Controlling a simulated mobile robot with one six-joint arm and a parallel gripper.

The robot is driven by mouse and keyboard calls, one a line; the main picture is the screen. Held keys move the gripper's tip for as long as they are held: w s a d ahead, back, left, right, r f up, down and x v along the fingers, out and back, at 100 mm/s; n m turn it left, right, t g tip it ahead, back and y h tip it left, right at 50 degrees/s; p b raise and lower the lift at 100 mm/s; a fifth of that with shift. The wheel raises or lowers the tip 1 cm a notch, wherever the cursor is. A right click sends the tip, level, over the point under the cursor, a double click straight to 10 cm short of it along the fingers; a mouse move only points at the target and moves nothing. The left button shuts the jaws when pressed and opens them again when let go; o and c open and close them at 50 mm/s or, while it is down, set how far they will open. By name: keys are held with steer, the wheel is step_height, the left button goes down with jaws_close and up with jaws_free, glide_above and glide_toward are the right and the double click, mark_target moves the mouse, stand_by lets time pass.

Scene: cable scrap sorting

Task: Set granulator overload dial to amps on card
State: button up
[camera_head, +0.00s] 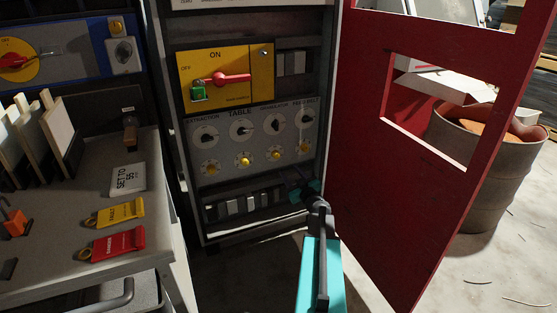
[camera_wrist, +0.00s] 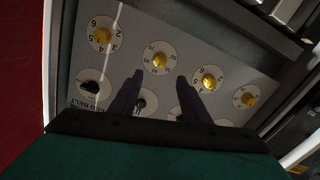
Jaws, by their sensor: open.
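The grey control panel (camera_head: 225,147) holds a top row of black switches and a bottom row of yellow-knobbed dials. The granulator overload dial (camera_head: 274,155) is third from the left in the bottom row; in the wrist view its yellow knob (camera_wrist: 159,60) sits just beyond my fingertips. My gripper (camera_head: 309,187) is open and empty, in front of the panel's lower right; its two dark fingers (camera_wrist: 161,80) point at the panel, apart from each other. The white card (camera_head: 128,178) lies on the bench and reads "SET TO"; its number is too small to read surely.
A yellow isolator plate (camera_head: 225,76) with a red handle and green padlock is above the panel. The red cabinet door (camera_head: 400,190) stands open at right. Yellow (camera_head: 121,212) and red (camera_head: 118,242) tags lie on the bench (camera_head: 60,195). A drum (camera_head: 480,165) stands behind the door.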

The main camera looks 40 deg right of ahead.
mark_target(277, 157)
steer(key=b+x, duration=0.3)
steer(key=x, duration=0.8)
steer(key=shift+w+f, duration=0.1)
steer(key=shift+w, duration=0.1)
steer(key=shift+b+x, duration=0.3)
steer(key=shift+x, duration=0.55)
